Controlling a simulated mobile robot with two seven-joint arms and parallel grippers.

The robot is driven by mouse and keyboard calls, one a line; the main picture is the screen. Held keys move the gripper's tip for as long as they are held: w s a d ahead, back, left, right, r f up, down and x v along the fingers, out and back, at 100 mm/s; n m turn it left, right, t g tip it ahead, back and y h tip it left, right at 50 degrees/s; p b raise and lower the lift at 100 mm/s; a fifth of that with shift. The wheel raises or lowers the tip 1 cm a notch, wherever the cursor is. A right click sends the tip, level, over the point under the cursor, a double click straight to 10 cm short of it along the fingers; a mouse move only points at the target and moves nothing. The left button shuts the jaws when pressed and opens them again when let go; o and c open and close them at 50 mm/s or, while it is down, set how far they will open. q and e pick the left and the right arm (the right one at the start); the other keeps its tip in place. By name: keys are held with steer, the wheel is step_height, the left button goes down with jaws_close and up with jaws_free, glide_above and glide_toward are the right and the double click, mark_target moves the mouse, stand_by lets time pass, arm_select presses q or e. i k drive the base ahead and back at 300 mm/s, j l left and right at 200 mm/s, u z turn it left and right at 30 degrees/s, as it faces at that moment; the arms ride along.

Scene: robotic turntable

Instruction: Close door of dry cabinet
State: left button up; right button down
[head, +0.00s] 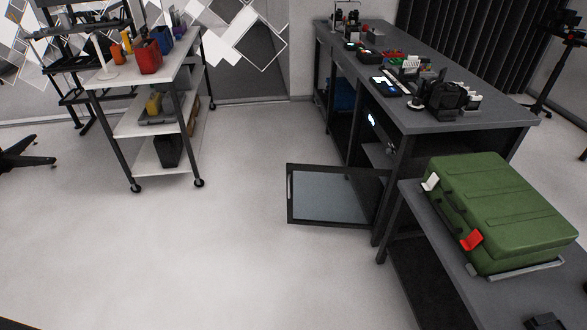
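The dry cabinet (385,135) sits under the dark worktable at the right of the head view, with a small lit display on its front. Its door (335,199), a dark frame around a glass pane, stands swung open to the left, out over the floor. The door's hinge side is near the table's front leg. Much of the cabinet's inside is in shadow or behind the table leg. Neither of my grippers shows in the head view, so nothing is seen touching the door.
A green case (500,210) with white and red latches lies on a low grey bench (420,240) at the right. The worktable top (430,118) holds cameras and small gear. A white wheeled shelf cart (140,125) stands at the left. The floor (200,250) before the door is clear.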

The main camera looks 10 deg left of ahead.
mark_target(291, 167)
steer(key=i+l, duration=0.15)
steer(key=i, duration=0.25)
steer(key=i+l, duration=0.15)
steer(key=i, duration=0.25)
steer(key=i+l+u, duration=0.1)
steer(key=i, duration=0.25)
steer(key=l, duration=0.05)
